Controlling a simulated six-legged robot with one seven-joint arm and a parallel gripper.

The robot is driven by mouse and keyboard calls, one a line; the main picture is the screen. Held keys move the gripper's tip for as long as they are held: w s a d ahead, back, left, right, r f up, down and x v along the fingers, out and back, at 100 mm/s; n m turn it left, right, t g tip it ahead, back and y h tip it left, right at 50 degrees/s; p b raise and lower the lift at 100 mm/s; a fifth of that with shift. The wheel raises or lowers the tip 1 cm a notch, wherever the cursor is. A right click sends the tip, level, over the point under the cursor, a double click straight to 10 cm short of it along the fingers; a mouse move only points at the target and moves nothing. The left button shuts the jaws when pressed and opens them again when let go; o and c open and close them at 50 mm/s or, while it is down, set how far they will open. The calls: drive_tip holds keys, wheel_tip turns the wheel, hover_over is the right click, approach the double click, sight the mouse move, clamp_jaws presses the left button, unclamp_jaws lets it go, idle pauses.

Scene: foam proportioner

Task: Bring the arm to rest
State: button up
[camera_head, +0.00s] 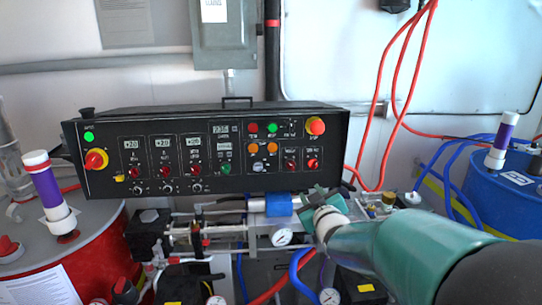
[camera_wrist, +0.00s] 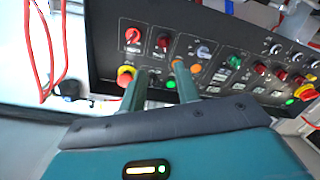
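My arm (camera_head: 400,252) reaches in from the lower right in the head view. My gripper (camera_head: 322,197) is at the lower right edge of the black control panel (camera_head: 222,178). In the wrist view, the two teal fingers of my gripper (camera_wrist: 161,72) stand apart with nothing visible between them, so it is open. The panel (camera_wrist: 219,77) shows tilted behind the fingers. Whether the fingertips touch it cannot be told. The yellow-ringed red stop button (camera_wrist: 125,76) shows beside the left finger, and an orange button (camera_wrist: 196,68) beside the right finger.
Below the panel are pipes, a gauge (camera_head: 282,236) and blue hoses. A red drum (camera_head: 95,250) stands at left and a blue drum (camera_head: 498,197) at right. Red cables (camera_head: 398,95) hang on the white wall. A grey box (camera_head: 224,40) is above the panel.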

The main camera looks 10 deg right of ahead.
drive_tip(key=s+a+f+m+g, duration=0.1)
drive_tip(key=s+m+g, duration=0.2)
drive_tip(key=s, duration=1.3)
drive_tip(key=s+a+f+m+g, duration=0.1)
drive_tip(key=s+m+g, duration=0.1)
drive_tip(key=s+g, duration=0.6)
drive_tip(key=s, duration=0.7)
drive_tip(key=shift+s+a+f+m+h, duration=0.15)
drive_tip(key=shift+s+a+m+h, duration=0.15)
drive_tip(key=shift+s+m+h, duration=0.1)
